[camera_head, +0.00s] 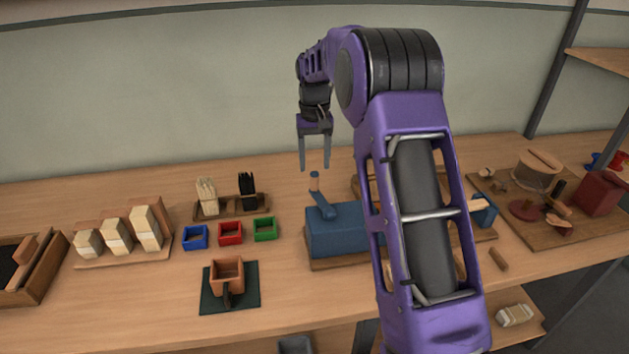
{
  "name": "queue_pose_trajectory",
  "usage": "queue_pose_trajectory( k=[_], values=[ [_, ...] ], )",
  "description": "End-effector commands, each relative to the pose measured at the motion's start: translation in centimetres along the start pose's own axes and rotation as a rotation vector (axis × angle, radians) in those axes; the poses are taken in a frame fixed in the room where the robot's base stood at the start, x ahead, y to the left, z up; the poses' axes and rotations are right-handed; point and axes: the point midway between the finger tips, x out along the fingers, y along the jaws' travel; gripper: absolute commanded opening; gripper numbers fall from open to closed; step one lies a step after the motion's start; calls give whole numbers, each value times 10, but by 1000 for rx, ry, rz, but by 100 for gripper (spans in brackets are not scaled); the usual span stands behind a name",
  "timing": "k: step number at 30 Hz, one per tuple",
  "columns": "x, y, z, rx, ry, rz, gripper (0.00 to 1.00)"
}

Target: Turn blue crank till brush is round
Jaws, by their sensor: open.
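A blue machine box (334,231) stands on a wooden base in the middle of the bench. A blue crank arm (322,204) with an upright wooden knob (314,182) sits on its top. My gripper (315,167) points down just above the knob. Its two fingers are apart, with nothing between them, and I cannot tell whether they reach the knob's height. The right part of the machine is hidden behind my purple arm. I cannot make out a brush on it; a small blue part (484,211) shows to the right of my arm.
Blue (195,237), red (230,233) and green (264,229) trays lie left of the machine, with a bristle rack (232,209) behind. A brown box (227,275) sits on a dark mat. Wooden blocks (117,240) stand further left. A board (545,235) with several items is at right.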

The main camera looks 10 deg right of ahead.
Motion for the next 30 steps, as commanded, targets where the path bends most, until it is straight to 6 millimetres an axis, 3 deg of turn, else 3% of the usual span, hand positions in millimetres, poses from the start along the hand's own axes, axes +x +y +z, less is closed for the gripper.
queue_pose_trajectory(
  k=[3,9,21,30],
  values=[
    [26,0,0,0,-3,0,60],
    [50,0,0,0,-1,0,60],
    [58,0,0,0,0,0,60],
    [58,0,0,0,0,0,8]
  ],
)
